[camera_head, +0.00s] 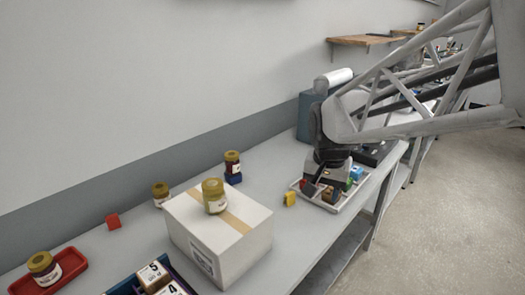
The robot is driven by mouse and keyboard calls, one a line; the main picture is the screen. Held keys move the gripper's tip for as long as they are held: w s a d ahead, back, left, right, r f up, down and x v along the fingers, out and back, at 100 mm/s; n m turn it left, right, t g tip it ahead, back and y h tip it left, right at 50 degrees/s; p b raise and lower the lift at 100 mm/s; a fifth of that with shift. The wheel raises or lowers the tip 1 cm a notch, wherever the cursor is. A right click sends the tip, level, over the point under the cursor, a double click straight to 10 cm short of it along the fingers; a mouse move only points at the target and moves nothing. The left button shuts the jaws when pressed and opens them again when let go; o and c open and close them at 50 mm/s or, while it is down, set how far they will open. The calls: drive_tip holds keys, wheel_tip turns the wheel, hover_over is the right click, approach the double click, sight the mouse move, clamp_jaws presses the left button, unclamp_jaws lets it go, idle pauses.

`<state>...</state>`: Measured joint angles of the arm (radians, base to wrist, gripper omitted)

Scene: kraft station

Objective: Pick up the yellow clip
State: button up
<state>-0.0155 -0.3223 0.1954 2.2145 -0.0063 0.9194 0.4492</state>
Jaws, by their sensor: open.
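A small yellow clip (290,199) lies on the grey bench top, just left of a pale tray (346,203) and apart from it. My gripper (318,188) is open and points down over the left part of the tray, to the right of the clip. Small coloured pieces sit in the tray, among them a blue one (356,173), and a red one shows beside my fingers. My gripper hides part of the tray's contents, and its fingertips are too small to make out clearly.
A white box (240,243) with a jar (213,196) on top stands left of the clip. Another jar (232,163) stands on a blue block behind. A red block (113,221), a red tray (73,263) and numbered boxes (153,276) are farther left. The bench front edge is close to the tray.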

drive_tip(key=w+a+f+m+g, duration=0.1)
drive_tip(key=w+f+m, duration=0.35)
drive_tip(key=w, duration=1.05)
drive_tip(key=m, duration=0.2)
hover_over(290, 193)
drive_tip(key=shift+g, duration=0.3)
wheel_tip(290, 193, down, 10)
drive_tip(key=shift+r, duration=0.2)
drive_tip(key=shift+f, duration=0.1)
drive_tip(key=shift+f, duration=1.2)
drive_tip(key=shift+f, duration=0.1)
drive_tip(key=shift+f, duration=2.5)
drive_tip(key=shift+c, duration=0.3)
